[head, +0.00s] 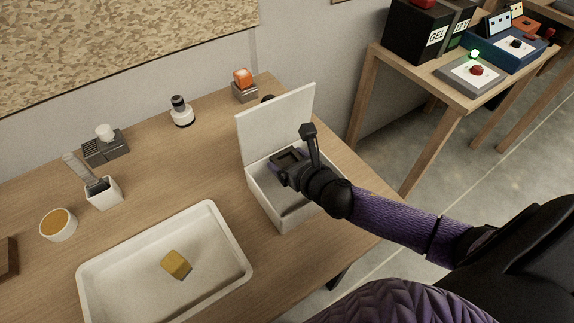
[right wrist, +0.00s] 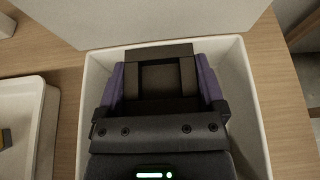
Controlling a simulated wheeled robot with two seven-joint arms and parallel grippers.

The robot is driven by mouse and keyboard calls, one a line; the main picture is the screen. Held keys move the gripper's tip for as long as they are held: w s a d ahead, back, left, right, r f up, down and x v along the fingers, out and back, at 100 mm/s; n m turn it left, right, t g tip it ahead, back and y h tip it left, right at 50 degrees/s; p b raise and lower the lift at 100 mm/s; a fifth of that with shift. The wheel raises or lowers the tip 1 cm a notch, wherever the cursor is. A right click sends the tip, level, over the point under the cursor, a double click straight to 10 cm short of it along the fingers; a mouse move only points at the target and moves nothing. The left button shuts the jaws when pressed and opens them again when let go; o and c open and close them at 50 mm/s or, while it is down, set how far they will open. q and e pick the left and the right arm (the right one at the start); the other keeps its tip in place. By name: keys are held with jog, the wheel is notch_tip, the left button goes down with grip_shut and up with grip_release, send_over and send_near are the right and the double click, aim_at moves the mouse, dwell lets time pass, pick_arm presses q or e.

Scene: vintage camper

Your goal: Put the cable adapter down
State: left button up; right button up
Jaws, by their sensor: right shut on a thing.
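My right gripper (head: 286,158) reaches into the open white box (head: 262,200), above its floor. It is shut on a small dark block, which I take to be the cable adapter (right wrist: 165,77). In the right wrist view the block sits between the fingers, inside the outline of the box walls (right wrist: 249,110). The dark fingers and the dark block are hard to tell apart, and I cannot tell whether the block touches the floor of the box. My left gripper is not in view.
The box lid (head: 275,127) stands open at the back. A white tray (head: 235,235) with a yellow block (head: 176,264) is at the front left. A cup (head: 58,226), a white holder (head: 104,194) and other small items stand farther back on the wooden table (head: 185,165).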

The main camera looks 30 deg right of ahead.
jog(key=shift+w+f, duration=0.2)
jog(key=shift+f, duration=0.35)
jog(key=shift+r, duration=0.15)
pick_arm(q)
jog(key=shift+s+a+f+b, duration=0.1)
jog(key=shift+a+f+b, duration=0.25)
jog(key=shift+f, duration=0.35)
pick_arm(e)
jog(key=shift+f, duration=0.6)
jog(key=o, duration=1.2)
jog(key=shift+r+p, duration=0.75)
jog(key=shift+r, duration=0.2)
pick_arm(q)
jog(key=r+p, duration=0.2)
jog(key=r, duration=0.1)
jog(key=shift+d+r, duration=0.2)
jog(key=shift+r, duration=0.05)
pick_arm(e)
jog(key=v, duration=1.1)
jog(key=shift+s+f, duration=0.15)
jog(key=shift+s, duration=0.35)
